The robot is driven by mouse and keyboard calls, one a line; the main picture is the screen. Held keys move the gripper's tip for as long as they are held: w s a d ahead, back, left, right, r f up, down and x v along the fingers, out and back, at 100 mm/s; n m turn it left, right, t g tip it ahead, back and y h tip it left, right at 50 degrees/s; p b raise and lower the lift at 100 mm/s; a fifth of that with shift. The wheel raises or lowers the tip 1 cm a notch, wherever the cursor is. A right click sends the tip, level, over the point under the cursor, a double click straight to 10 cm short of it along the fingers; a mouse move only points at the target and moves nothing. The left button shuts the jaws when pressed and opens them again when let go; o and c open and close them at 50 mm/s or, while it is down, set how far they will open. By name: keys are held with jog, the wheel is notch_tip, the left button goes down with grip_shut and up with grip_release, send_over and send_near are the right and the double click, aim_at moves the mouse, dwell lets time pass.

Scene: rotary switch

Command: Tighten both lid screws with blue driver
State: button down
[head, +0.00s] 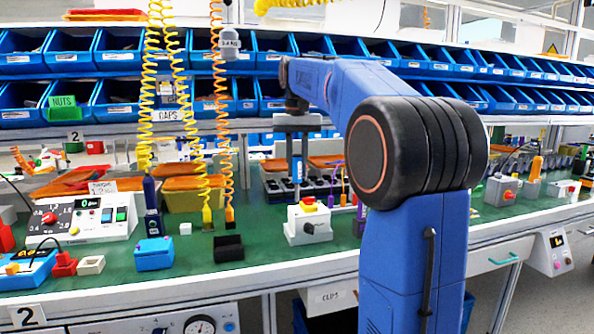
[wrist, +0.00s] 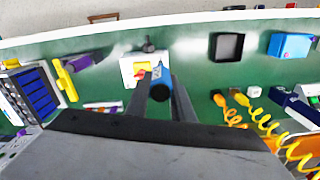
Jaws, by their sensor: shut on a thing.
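My gripper (head: 297,152) is over the bench, fingers pointing down and shut on a blue driver (head: 297,171). In the wrist view, the blue driver (wrist: 160,79) sits between the two fingers (wrist: 159,90), its dark shaft pointing away from me. The white switch box (head: 308,228), with a red knob on a yellow plate (head: 308,204), stands on the green bench to the lower right of the gripper in the head view. In the wrist view, the switch box (wrist: 129,72) is partly hidden behind the driver. The lid screws are too small to make out, and I cannot tell whether the driver touches the box.
A black tray (head: 228,248) and a blue box (head: 154,254) stand left of the switch box. Coiled yellow hoses (head: 167,60) and an orange one (head: 219,90) hang left of my arm. A rack of blue slots (wrist: 37,92) lies left in the wrist view. Blue bins line the back.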

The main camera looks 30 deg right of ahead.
jog(key=shift+r, duration=1)
jog(key=shift+d, duration=0.1)
